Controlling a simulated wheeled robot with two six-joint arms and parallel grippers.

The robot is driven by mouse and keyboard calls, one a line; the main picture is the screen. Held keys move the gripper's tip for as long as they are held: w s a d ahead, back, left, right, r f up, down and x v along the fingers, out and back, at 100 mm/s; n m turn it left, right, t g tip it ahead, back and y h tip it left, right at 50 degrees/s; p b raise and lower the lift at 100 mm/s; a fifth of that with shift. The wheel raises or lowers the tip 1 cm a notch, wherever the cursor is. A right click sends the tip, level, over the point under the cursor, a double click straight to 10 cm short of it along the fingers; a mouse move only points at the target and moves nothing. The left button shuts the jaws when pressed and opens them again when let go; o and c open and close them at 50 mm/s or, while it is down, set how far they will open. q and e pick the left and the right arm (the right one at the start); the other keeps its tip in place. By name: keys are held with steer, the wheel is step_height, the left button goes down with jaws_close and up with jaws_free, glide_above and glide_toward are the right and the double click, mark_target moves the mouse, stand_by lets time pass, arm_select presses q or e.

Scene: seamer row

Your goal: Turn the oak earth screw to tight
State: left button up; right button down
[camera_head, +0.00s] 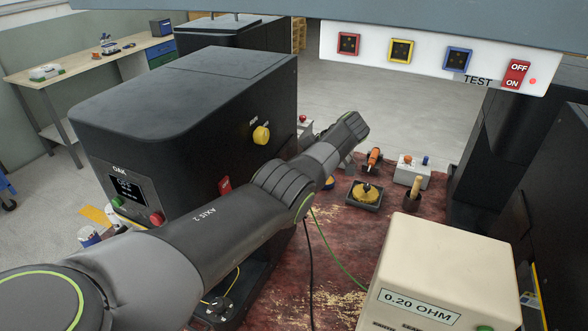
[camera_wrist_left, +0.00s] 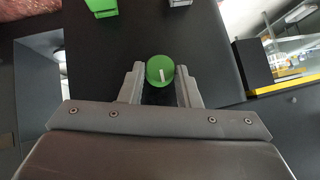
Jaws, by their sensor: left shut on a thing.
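The oak machine (camera_head: 190,95) is a large black housing on the left in the head view, with an OAK panel and a small display (camera_head: 126,190) too small to read. My left arm reaches across in front of it. In the left wrist view my left gripper (camera_wrist_left: 160,78) is shut on a round green screw head (camera_wrist_left: 158,65), which I take to be the earth screw. A short white mark on its face stands nearly upright in the picture. The head view does not show this screw or the left fingers. My right gripper is in neither view.
A cream meter (camera_head: 440,270) reading 0.20 OHM stands front right on the worn red bench (camera_head: 330,270). A green and a black cable run across the bench. A yellow knob (camera_head: 261,134) sticks out of the machine. A switch panel (camera_head: 430,55) hangs above.

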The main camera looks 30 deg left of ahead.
arm_select(q)
steer(key=o, duration=1)
steer(key=shift+a, duration=0.1)
step_height(320, 180, up, 6)
steer(key=shift+f+p, duration=0.1)
steer(key=shift+p, duration=0.2)
step_height(320, 180, up, 2)
steer(key=shift+r+p, duration=0.1)
steer(key=shift+p, duration=1.15)
steer(key=shift+r+p, duration=0.95)
